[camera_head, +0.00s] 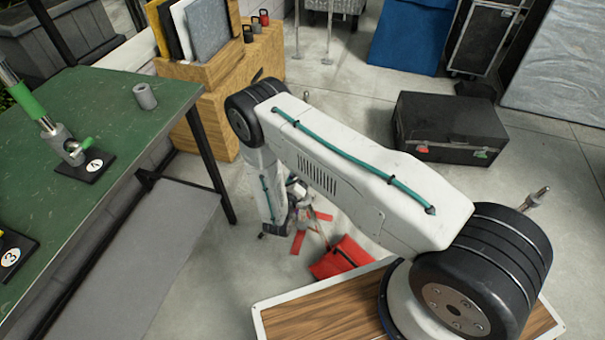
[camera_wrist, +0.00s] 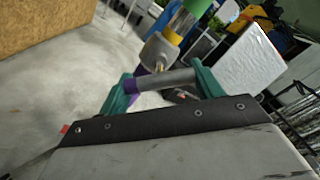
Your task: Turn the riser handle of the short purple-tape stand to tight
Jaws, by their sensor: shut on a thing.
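In the wrist view, my gripper (camera_wrist: 162,76) has teal fingers shut on a grey bar-shaped riser handle (camera_wrist: 167,80), which lies across between them. Purple tape (camera_wrist: 140,71) shows beside the left finger. Just beyond the handle is the stand's grey metal collar (camera_wrist: 160,52), with a yellow band and a green tube (camera_wrist: 197,7) running up to the right. In the head view, my white arm hides most of the stand; some grey parts and red legs (camera_head: 299,241) show behind and below it. The fingers and handle cannot be made out there. How tight the handle is cannot be told.
A red bag (camera_head: 344,258) lies on the floor by the legs. A green-topped table (camera_head: 105,110) stands at left, carrying a numbered stand and a grey cylinder. A wooden box (camera_head: 262,85) is behind.

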